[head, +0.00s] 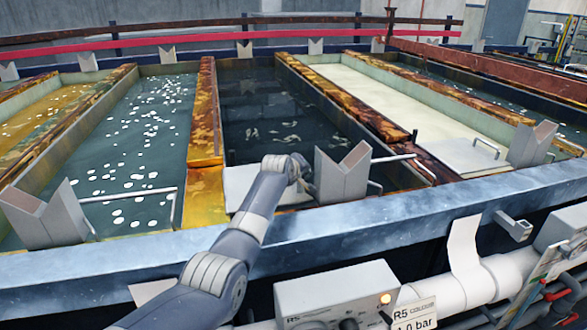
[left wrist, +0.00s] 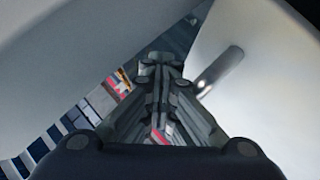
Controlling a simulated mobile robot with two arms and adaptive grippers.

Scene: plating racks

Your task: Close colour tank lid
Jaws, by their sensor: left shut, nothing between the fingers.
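In the head view my left arm reaches up to the front end of the dark-liquid tank (head: 262,105). A pale flat lid panel (head: 238,183) lies at that end, leaving most of the liquid uncovered; my arm hides part of it. My left gripper (head: 309,186) is beside a grey V-shaped bracket (head: 342,176), partly hidden by my wrist. In the left wrist view the fingers (left wrist: 160,72) are shut and empty, between two pale surfaces. A short metal rod (left wrist: 220,72) is right of the fingertips; contact cannot be told. My right gripper is out of view.
A cream-filled tank (head: 395,97) with a pale lid panel (head: 462,154) and handle is to the right. A tank with white floating flecks (head: 135,120) is left. A blue-grey front rail (head: 330,228) and a control box (head: 335,290) are in front. More V brackets (head: 533,143) stand along the rail.

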